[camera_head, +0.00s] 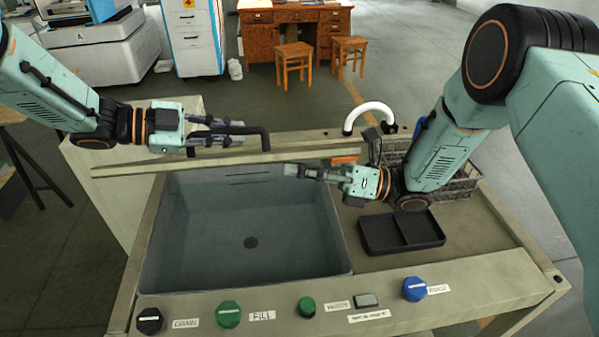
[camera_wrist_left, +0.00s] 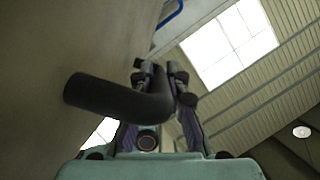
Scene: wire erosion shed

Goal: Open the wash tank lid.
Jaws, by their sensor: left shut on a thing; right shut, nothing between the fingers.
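My left gripper (camera_head: 238,133) is shut on the lid's black bent handle (camera_head: 264,136) at the back. In the left wrist view the dark handle (camera_wrist_left: 120,97) runs from the lid's pale face (camera_wrist_left: 60,45) into the fingers. My right gripper (camera_head: 290,170) is shut and empty above the basin's back right part.
A black divided tray (camera_head: 402,232) lies on the counter right of the basin. A wire basket (camera_head: 462,187) stands behind it, partly hidden by my right arm. A white curved spout (camera_head: 368,112) rises at the back. Several coloured knobs (camera_head: 228,314) line the front panel.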

